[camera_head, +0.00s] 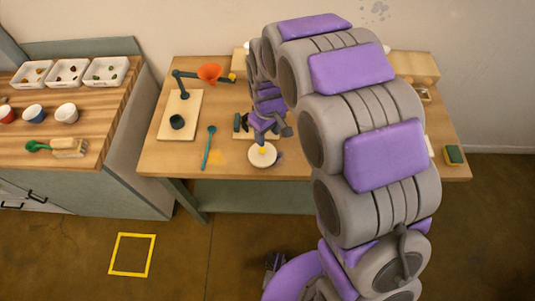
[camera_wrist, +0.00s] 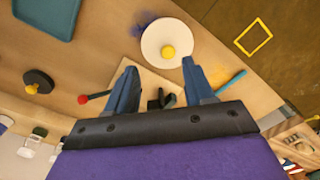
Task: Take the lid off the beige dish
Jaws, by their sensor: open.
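The beige dish with its lid on shows as a pale round disc (camera_wrist: 155,52) with a yellow knob (camera_wrist: 168,51) in the wrist view. In the head view the pale dish (camera_head: 262,158) is near the table's front edge, partly below my wrist. The lid covers the top, so the inside is hidden. My gripper (camera_wrist: 159,68) is open, its two blue-grey fingers spread and nothing held between the tips. The knob lies just beyond the fingertips in the wrist view, apart from both. In the head view my gripper (camera_head: 263,138) is above the dish; its fingertips are hard to make out.
A dark fixture with a red ball (camera_wrist: 82,99) sits on a board near my fingers. Purple powder (camera_wrist: 147,25) lies beside the dish. A sponge (camera_head: 454,155) is far right.

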